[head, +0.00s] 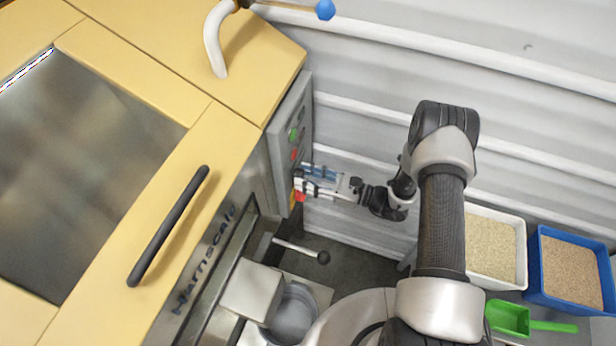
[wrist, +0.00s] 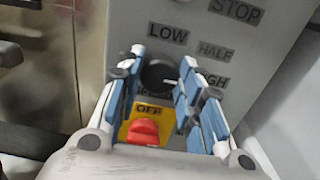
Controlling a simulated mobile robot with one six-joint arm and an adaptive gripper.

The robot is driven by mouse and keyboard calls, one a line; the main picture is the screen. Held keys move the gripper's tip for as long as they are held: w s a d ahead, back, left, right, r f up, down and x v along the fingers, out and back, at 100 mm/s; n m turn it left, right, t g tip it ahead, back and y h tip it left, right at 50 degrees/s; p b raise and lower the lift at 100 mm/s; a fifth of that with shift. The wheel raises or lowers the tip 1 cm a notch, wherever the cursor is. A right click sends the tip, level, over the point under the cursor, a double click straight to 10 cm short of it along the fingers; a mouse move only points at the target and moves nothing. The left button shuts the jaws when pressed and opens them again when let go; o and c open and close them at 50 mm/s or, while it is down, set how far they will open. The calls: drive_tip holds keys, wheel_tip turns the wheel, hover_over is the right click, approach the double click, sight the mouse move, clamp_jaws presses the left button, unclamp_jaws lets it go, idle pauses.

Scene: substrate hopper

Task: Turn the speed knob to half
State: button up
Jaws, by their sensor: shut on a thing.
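The black speed knob (wrist: 158,76) is on the grey control panel (wrist: 232,108), between my fingers in the wrist view. LOW stands above it, HALF to its upper right and a partly covered HIGH to its right. A label below the knob is mostly hidden. A small pale mark shows at the knob's right side, partly by the finger, so its exact setting is hard to read. My gripper (wrist: 163,72), with blue pads, is shut on the knob. In the head view my gripper (head: 303,179) meets the panel (head: 302,108) and hides the knob.
A red switch (wrist: 143,131) on a yellow OFF plate sits just below the knob. Green (head: 293,134) and red (head: 294,154) buttons are above. A lever (head: 300,249) sticks out below. A white tray (head: 523,238) and a blue tray (head: 530,290) stand right.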

drive_tip(key=shift+c, duration=1.1)
drive_tip(key=shift+n, duration=0.4)
drive_tip(key=n+b, duration=0.1)
drive_tip(key=n, duration=0.2)
drive_tip(key=shift+b, duration=0.4)
drive_tip(key=shift+s+n+b, duration=0.1)
drive_tip(key=shift+n+b, duration=0.75)
drive_tip(key=shift+n, duration=1.65)
drive_tip(key=o, duration=1.1)
drive_tip(key=shift+c, duration=0.2)
